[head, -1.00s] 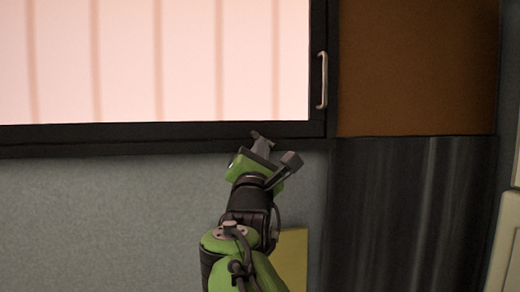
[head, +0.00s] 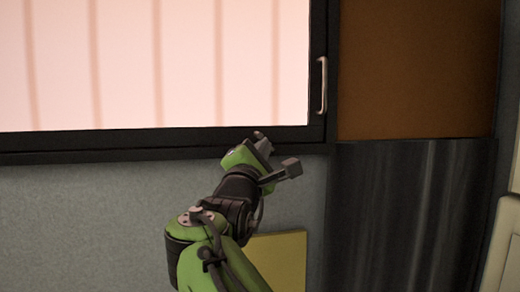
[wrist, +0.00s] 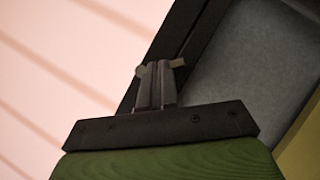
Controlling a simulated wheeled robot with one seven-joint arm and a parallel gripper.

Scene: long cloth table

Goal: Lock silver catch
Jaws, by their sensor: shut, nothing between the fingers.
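The silver catch (head: 322,86) is a slim, upright, metallic handle on the right side of the black window frame in the head view. My gripper (head: 262,138) is below and to the left of it, at the frame's lower bar, clearly apart from the catch. In the wrist view my gripper (wrist: 157,70) is shut with its fingers together and nothing held, and the dark frame lies behind the fingertips. I cannot tell whether the fingertips touch the frame. I do not make out the catch in the wrist view.
The bright, pale pink window pane (head: 160,60) fills the upper left. A grey wall (head: 80,210) lies below it, with a yellow panel (head: 280,258) low in the middle. A brown panel (head: 415,70) and a dark, glossy panel (head: 410,220) stand to the right.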

